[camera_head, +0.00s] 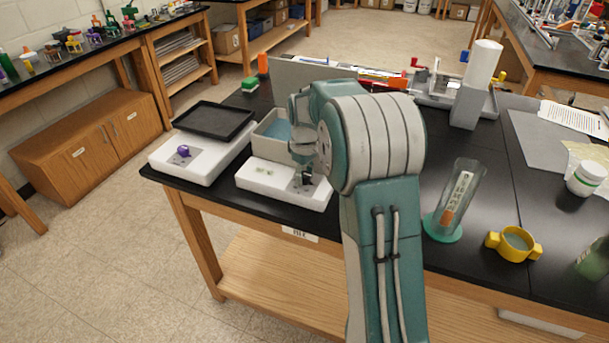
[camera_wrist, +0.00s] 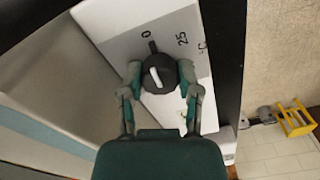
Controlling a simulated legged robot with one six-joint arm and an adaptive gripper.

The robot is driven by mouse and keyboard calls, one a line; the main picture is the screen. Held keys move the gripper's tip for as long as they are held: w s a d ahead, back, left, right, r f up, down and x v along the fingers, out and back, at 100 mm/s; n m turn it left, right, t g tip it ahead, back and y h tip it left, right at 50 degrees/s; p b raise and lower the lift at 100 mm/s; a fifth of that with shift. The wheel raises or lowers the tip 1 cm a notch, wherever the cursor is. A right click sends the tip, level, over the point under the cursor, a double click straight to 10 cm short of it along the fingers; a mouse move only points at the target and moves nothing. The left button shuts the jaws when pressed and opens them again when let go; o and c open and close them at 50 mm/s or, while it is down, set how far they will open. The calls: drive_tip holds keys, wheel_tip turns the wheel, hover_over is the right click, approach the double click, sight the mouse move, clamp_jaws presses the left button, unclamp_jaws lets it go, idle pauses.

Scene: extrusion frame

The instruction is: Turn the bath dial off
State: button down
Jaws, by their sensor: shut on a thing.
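The bath is a white box (camera_head: 262,183) with a grey tub of bluish water behind its front panel, near the table's front edge. Its black round dial (camera_wrist: 160,73) shows in the wrist view with a white line on its face. A small black mark sits at the dial's upper edge, near the printed "0"; "25" and "°C" are printed to the right. My gripper (camera_wrist: 159,76) is shut on the dial, with one finger against each side. In the head view my gripper (camera_head: 305,177) is over the panel's right end, and my arm hides part of the bath.
A white device with a purple knob (camera_head: 183,151) and a black tray (camera_head: 213,120) stands left of the bath. Right of my arm are a clear cylinder (camera_head: 458,195) on a green base, a yellow two-handled ring (camera_head: 513,244) and a white jar (camera_head: 586,178).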

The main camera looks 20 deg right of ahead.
sight(304, 173)
drive_tip(key=shift+w+n, duration=0.1)
drive_tip(key=shift+n, duration=0.4)
drive_tip(key=shift+c, duration=1.5)
unclamp_jaws()
drive_tip(key=shift+f, duration=0.1)
drive_tip(key=shift+a, duration=0.1)
wheel_tip(304, 173, up, 12)
